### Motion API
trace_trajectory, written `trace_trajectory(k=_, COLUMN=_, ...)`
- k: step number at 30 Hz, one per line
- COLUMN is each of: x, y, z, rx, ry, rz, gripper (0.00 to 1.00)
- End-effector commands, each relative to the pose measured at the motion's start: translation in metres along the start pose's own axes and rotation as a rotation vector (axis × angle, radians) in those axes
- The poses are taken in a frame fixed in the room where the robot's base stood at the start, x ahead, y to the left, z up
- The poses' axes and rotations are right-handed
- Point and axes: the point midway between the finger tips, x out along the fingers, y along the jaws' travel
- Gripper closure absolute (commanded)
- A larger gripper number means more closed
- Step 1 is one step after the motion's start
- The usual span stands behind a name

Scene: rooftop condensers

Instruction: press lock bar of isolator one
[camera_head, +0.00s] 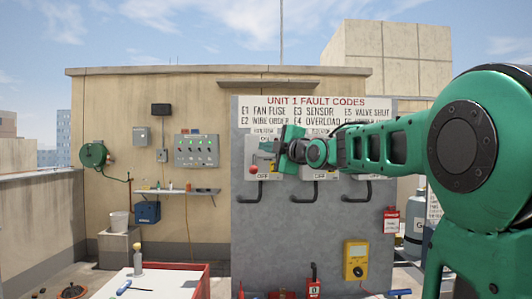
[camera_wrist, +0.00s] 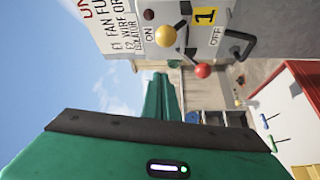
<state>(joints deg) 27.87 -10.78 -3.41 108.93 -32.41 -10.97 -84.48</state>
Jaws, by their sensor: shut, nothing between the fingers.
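Isolator one is a pale grey box (camera_wrist: 185,14) in the wrist view, with a yellow "1" label (camera_wrist: 205,16) and ON and OFF plates. A yellow ball (camera_wrist: 166,37) and a red ball (camera_wrist: 202,71) stick out from its front; I cannot tell which belongs to the lock bar. In the head view, isolator one (camera_head: 251,150) is the leftmost box under the fault-code sign, partly covered by my gripper, and the red ball (camera_head: 254,169) shows at its lower left. My gripper (camera_head: 282,150) is shut and empty in front of its right side. Contact cannot be judged.
Two more isolators stand right of it on the grey panel (camera_head: 285,235), partly hidden by my arm. Black bent pipes (camera_head: 250,192) protrude below the boxes. A yellow meter (camera_head: 356,260) is lower right. A red-edged white-topped table (camera_head: 150,284) stands lower left.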

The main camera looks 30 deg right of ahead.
Motion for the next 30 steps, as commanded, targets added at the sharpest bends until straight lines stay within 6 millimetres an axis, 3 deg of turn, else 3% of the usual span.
trace_trajectory(k=6, x=-0.044, y=0.000, z=0.002, rx=0.000, ry=-0.003, rz=0.000, gripper=1.00)
trace_trajectory(k=12, x=-0.067, y=0.001, z=0.004, rx=-0.001, ry=-0.004, rz=0.001, gripper=1.00)
trace_trajectory(k=30, x=-0.074, y=0.000, z=0.004, rx=-0.001, ry=-0.004, rz=-0.001, gripper=1.00)
